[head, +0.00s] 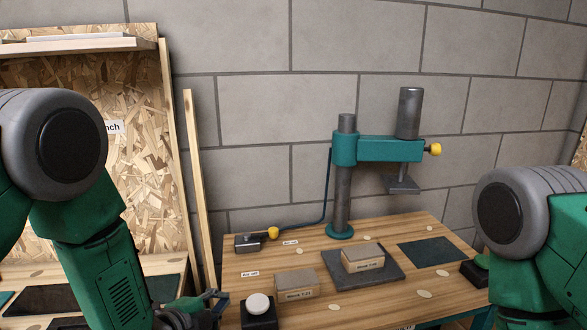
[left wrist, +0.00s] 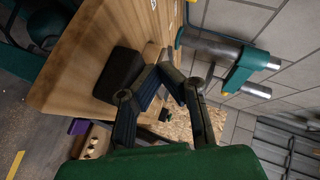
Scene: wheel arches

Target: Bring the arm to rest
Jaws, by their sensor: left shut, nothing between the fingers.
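My left arm comes down the left side of the head view. Its gripper (head: 212,300) is low in the picture, at the left front edge of the wooden table (head: 375,301), beside the black box with a white button. In the left wrist view the fingers of this gripper (left wrist: 167,72) come together at their tips, with nothing held between them. My right arm shows at the right edge of the head view, and its gripper is out of the picture.
The black button box (head: 259,312) stands close to my left gripper. Two labelled blocks, one at the front (head: 297,284) and one (head: 362,257) on a dark plate (head: 341,276), sit on the table. A green press (head: 385,149) rises behind. A dark green mat (head: 427,252) lies empty at right.

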